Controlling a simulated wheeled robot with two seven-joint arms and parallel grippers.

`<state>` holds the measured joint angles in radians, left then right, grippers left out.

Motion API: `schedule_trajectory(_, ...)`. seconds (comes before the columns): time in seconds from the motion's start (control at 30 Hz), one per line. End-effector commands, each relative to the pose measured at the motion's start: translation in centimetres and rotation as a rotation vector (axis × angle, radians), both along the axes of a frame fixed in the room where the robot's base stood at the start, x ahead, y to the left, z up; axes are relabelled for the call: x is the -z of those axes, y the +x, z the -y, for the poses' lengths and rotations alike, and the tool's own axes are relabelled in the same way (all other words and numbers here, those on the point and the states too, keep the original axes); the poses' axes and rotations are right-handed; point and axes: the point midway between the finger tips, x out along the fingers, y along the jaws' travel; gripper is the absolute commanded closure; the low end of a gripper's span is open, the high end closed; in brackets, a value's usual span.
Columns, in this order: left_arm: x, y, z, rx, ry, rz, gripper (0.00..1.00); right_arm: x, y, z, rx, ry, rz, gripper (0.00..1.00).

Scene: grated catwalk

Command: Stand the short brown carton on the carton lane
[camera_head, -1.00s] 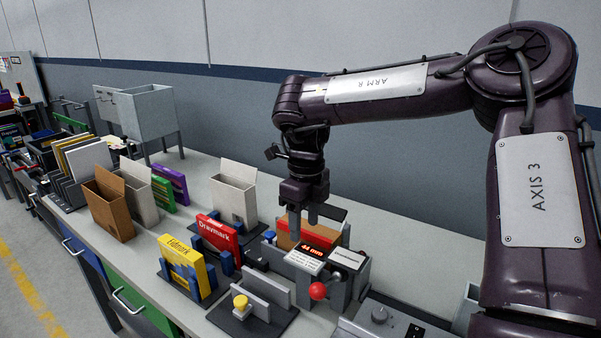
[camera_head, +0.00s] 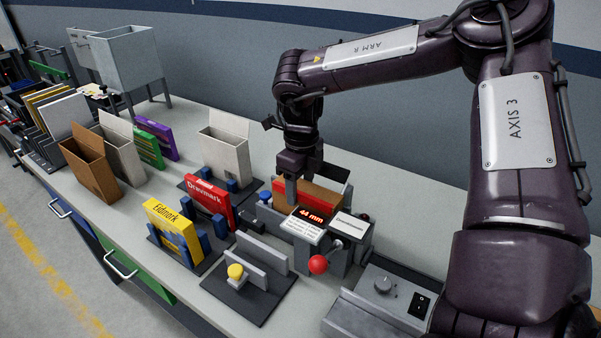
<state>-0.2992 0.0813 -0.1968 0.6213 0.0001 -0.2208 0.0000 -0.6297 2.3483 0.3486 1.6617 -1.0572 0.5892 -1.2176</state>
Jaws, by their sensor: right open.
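An open-topped brown carton (camera_head: 91,166) stands upright at the left of the bench, its back flap raised, beside a white carton (camera_head: 121,158). I cannot tell whether it is the short one. A brown and red piece (camera_head: 325,197) sits in the station with the "44 mm" display (camera_head: 310,217); the right gripper and the display partly hide it. My right gripper (camera_head: 302,192) is open and points down at this piece, its fingers close to it. I cannot tell which fixture is the carton lane. My left gripper is not in view.
A yellow box (camera_head: 168,229) and a red box (camera_head: 208,199) stand in blue-posted holders. Another white carton (camera_head: 226,154) stands behind them. A fixture with a yellow knob (camera_head: 236,271) and a red-ball lever (camera_head: 318,265) lie in front.

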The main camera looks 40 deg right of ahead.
Motion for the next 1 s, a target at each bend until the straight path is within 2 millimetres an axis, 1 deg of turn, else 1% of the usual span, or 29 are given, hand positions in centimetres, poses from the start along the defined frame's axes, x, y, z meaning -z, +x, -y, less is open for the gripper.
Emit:
schedule_trajectory(0.03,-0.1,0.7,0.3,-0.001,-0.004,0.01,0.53,0.2,0.0,0.0,0.0,0.001,0.0,0.48)
schedule_trajectory(0.1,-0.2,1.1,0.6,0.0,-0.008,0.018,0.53,0.3,0.0,0.0,0.0,0.001,0.0,0.48)
schedule_trajectory(0.27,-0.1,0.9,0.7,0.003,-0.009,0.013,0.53,0.3,0.0,0.0,0.0,0.001,0.0,0.48)
schedule_trajectory(0.3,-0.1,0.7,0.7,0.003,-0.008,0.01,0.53,0.3,0.0,0.0,0.0,0.001,0.0,0.5)
schedule_trajectory(0.5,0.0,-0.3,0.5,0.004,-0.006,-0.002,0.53,0.3,0.0,0.0,0.0,0.001,0.0,0.76)
schedule_trajectory(0.53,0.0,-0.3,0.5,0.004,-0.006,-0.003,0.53,0.3,0.0,0.0,0.0,0.001,0.0,0.78)
schedule_trajectory(0.73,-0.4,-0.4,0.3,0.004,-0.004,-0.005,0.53,-0.3,0.0,0.0,-0.001,0.0,0.001,0.78)
schedule_trajectory(1.0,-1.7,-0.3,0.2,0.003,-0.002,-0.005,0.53,-2.0,0.0,0.0,-0.001,-0.001,0.001,0.78)
